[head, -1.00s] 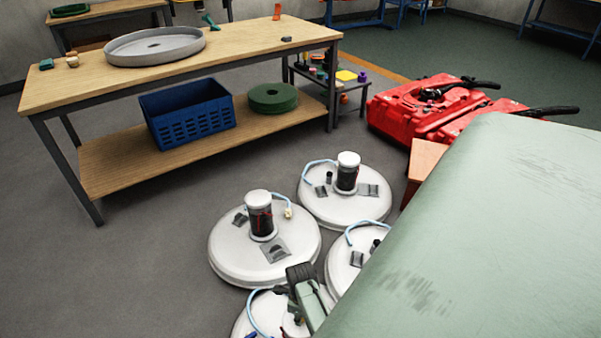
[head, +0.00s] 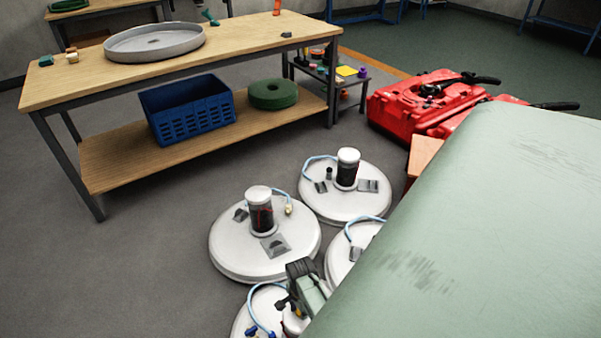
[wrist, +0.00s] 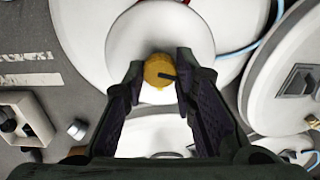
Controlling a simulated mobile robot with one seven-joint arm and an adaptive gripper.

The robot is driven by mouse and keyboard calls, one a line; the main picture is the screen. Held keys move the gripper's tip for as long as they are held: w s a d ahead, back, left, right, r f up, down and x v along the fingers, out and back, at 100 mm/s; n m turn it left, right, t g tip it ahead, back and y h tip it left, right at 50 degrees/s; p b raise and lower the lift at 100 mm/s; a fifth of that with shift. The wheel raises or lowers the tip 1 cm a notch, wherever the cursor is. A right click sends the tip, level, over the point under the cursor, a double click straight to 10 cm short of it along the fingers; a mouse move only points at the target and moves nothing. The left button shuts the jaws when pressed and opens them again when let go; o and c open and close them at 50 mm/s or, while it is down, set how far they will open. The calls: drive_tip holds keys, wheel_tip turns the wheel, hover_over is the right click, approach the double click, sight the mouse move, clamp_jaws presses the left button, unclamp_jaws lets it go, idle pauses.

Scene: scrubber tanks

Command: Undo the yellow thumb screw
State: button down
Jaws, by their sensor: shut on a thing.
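The yellow thumb screw (wrist: 158,72) shows in the wrist view, in front of a round white part (wrist: 160,30). In the head view a grey-green part of my arm (head: 308,285) reaches down among the white tanks at the bottom.
Several round white tanks (head: 232,255) with light blue hoses stand close together on the grey floor. A wooden bench (head: 255,40) with a blue crate (head: 190,110) on its lower shelf stands behind. The floor at left is clear.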

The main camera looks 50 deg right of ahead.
drive_tip(key=n, duration=0.5)
drive_tip(key=shift+f+n, duration=0.1)
drive_tip(key=shift+n, duration=0.2)
drive_tip(key=n, duration=0.4)
drive_tip(key=shift+a+n, duration=0.1)
drive_tip(key=shift+n, duration=0.2)
drive_tip(key=n, duration=0.5)
drive_tip(key=shift+f+b, duration=0.1)
drive_tip(key=shift+b, duration=0.25)
drive_tip(key=n, duration=0.5)
drive_tip(key=shift+s, duration=0.1)
drive_tip(key=n+b, duration=0.1)
drive_tip(key=n, duration=0.9)
drive_tip(key=n+b, duration=0.1)
drive_tip(key=n, duration=0.3)
drive_tip(key=shift+n, duration=2.5)
drive_tip(key=shift+b, duration=0.3)
